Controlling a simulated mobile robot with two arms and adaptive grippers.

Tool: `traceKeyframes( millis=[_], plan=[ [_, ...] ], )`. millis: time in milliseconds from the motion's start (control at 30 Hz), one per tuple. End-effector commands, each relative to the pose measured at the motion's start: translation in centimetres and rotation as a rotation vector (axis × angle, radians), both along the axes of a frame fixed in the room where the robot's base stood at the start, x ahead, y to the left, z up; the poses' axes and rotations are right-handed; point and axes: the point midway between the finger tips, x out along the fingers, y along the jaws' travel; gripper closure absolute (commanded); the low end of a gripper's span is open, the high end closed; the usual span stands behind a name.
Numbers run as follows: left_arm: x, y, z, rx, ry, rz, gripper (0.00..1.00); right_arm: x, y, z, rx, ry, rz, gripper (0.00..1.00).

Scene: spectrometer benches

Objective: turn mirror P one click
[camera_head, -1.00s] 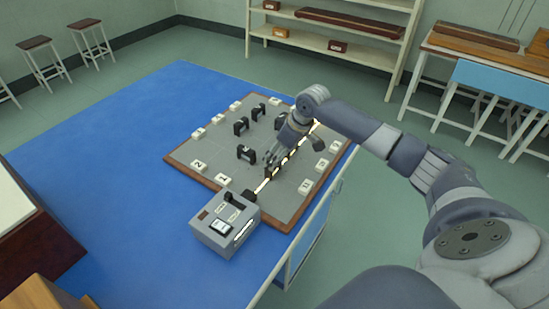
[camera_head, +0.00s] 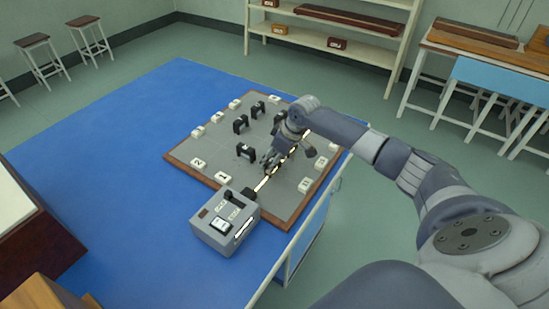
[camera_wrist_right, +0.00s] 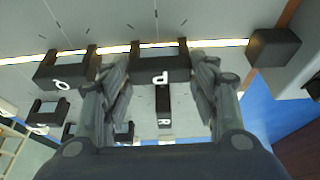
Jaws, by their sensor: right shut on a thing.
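Mirror P (camera_wrist_right: 160,75), a black block with a white letter P, stands on the grey board in the right wrist view. My right gripper (camera_wrist_right: 162,82) has a finger on each side of it and is shut on it. In the head view my right gripper (camera_head: 270,163) reaches down to the board from the right and largely hides mirror P. A bright beam (camera_head: 261,184) runs along the board past this spot. My left gripper is not in view.
Other black mirrors (camera_head: 246,151) and white numbered blocks (camera_head: 198,164) stand on the board (camera_head: 215,150). A grey box (camera_head: 222,226) with switches sits at the near edge. The blue table (camera_head: 110,165) is clear at left.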

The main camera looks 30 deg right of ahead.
Motion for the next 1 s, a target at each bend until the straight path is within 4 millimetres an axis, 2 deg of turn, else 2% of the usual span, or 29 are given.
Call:
traceKeyframes(
  millis=[333, 567, 1000],
  plan=[
    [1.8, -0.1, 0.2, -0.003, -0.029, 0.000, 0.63, 0.0, -0.1, 0.0, 0.001, 0.002, 0.086, 0.69],
    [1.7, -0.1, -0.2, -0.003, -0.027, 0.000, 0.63, 0.1, -0.1, -0.2, 0.003, 0.002, 0.255, 0.69],
    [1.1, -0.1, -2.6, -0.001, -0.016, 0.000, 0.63, 0.3, -0.2, -0.3, 0.004, -0.001, 0.608, 0.69]
  ],
)
